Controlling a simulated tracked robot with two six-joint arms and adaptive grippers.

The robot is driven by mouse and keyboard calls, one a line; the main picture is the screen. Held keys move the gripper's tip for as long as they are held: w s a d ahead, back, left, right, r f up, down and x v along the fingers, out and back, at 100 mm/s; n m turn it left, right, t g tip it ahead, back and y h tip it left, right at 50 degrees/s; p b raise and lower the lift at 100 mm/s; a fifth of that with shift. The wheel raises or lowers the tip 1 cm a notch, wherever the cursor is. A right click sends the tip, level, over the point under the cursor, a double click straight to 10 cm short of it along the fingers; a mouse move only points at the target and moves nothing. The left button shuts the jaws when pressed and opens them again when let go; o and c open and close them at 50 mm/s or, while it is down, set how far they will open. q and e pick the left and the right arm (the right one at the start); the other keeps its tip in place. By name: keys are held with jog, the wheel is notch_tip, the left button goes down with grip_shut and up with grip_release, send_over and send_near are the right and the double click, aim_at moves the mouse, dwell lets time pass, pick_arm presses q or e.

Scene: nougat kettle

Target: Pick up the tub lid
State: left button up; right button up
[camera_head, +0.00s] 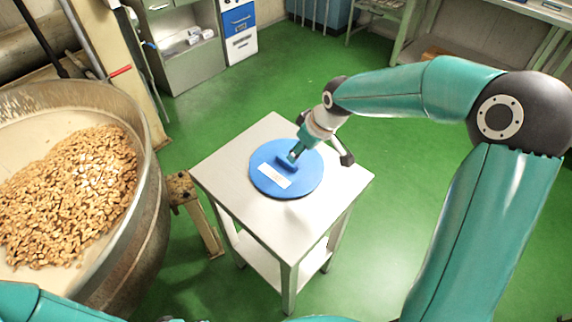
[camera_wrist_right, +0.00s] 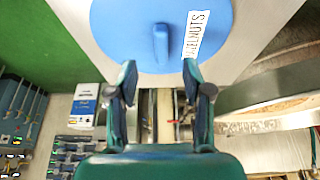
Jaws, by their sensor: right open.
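The tub lid (camera_head: 272,183) is a flat blue disc with a raised bar handle and a white label. It lies on a small grey-white table (camera_head: 262,219). My right gripper (camera_head: 292,156) is over the far part of the lid, close to the handle. In the right wrist view the lid (camera_wrist_right: 115,22) fills the top, and its label shows part of a word. There my right gripper (camera_wrist_right: 160,76) is open and empty, with its fingertips just short of the handle (camera_wrist_right: 160,45) and on either side of its line. My left gripper is out of view.
A large metal kettle (camera_head: 152,190) full of nuts stands at the left, close to the table. A grey cabinet (camera_head: 190,65) and a blue-and-white drawer unit (camera_head: 238,30) stand at the back. Green floor is free to the right of the table.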

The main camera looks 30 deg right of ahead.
aim_at(287, 164)
jog(key=shift+p+x, duration=0.5)
jog(key=shift+x, duration=3.3)
jog(key=shift+a, duration=0.1)
grip_shut()
